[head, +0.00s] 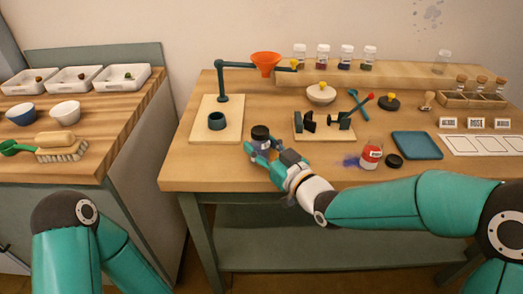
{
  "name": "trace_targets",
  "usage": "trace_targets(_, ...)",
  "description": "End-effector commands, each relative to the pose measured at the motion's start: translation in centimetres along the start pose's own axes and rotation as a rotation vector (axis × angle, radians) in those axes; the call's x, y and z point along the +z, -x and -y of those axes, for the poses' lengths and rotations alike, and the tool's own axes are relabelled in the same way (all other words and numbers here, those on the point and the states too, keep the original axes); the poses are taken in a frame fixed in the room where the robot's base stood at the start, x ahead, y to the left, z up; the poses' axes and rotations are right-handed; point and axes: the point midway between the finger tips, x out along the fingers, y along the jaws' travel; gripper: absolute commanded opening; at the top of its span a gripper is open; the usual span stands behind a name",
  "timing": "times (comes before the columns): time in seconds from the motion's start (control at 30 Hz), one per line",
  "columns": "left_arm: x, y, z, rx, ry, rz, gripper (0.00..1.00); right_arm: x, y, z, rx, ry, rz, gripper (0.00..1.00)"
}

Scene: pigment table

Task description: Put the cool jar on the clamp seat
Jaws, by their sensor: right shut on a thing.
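The jar (262,145) in my right gripper has a black lid and dark bluish contents; I take it to be the cool jar. My right gripper (257,153) is shut on it near the table's front edge, left of and in front of the clamp. The jar looks upright; I cannot tell whether its base touches the table. The fingers hide its lower part. The clamp seat is a pale board (318,136) with dark clamp jaws (309,121), and no jar stands between them. Of my left arm only upper links show at the lower left; its gripper is out of view.
A funnel stand (221,85) with an orange funnel (266,62) stands behind. Right of the gripper are a red jar (370,155), spilled purple powder (351,161), a loose black lid (394,161) and a blue tray (417,146). A lidded bowl (321,95) is behind the clamp.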

Motion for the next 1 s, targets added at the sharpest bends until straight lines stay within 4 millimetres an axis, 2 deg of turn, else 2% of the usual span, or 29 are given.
trace_targets(0.07, 0.02, -0.49, 0.17, 0.0, 0.0, 0.001, 0.71, 0.97, 0.0, -0.01, 0.0, 0.0, -0.002, 0.0)
trace_targets(0.33, 0.01, -0.41, 0.15, 0.0, 0.0, 0.0, 0.71, 0.93, 0.0, 0.0, 0.0, 0.001, -0.003, 0.0)
trace_targets(0.53, 0.0, -1.07, 0.38, 0.0, 0.0, 0.0, 0.71, 1.41, 0.0, 0.01, 0.0, 0.001, -0.003, 0.0)
trace_targets(0.57, 0.01, -0.89, 0.32, 0.0, 0.0, 0.001, 0.71, 1.28, 0.0, 0.01, 0.0, 0.001, -0.002, 0.52)
trace_targets(0.6, 0.01, -0.85, 0.31, 0.0, 0.0, 0.0, 0.71, 1.26, 0.0, 0.01, 0.0, 0.001, -0.002, 0.58)
trace_targets(0.7, 0.01, -0.85, 0.31, 0.0, 0.0, 0.0, 0.71, 1.27, 0.0, 0.02, 0.0, 0.0, -0.001, 0.72)
trace_targets(1.0, 0.0, -0.78, 0.28, 0.0, 0.0, 0.0, 0.71, 1.25, 0.0, 0.02, 0.0, 0.0, -0.001, 0.72)
